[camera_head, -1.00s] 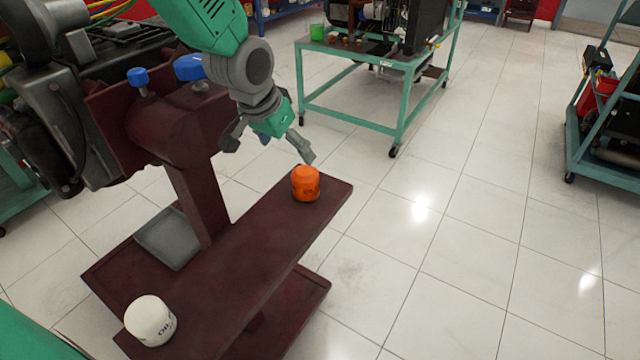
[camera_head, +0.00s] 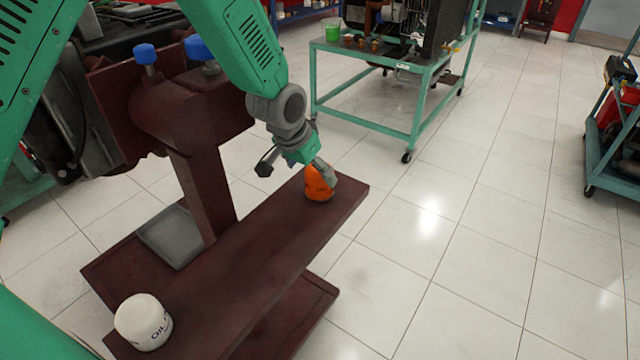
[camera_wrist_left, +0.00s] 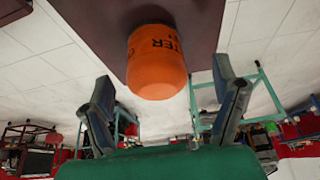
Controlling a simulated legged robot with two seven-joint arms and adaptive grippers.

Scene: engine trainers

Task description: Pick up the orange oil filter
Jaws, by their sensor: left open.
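The orange oil filter (camera_head: 317,186) stands near the far right end of the dark red stand's shelf (camera_head: 255,240). My left gripper (camera_head: 300,172) is at the filter, and one finger covers part of it in the head view. In the left wrist view the orange filter (camera_wrist_left: 157,60) lies ahead of and between the two spread fingers of the left gripper (camera_wrist_left: 165,95). The fingers are open, with a gap on each side of the filter. My right gripper is not in view.
A white oil filter (camera_head: 143,322) stands at the near left end of the shelf. A grey tray (camera_head: 172,238) lies on the lower base. A teal cart (camera_head: 410,125) stands behind, and another cart (camera_head: 600,150) is at the right. The tiled floor between is clear.

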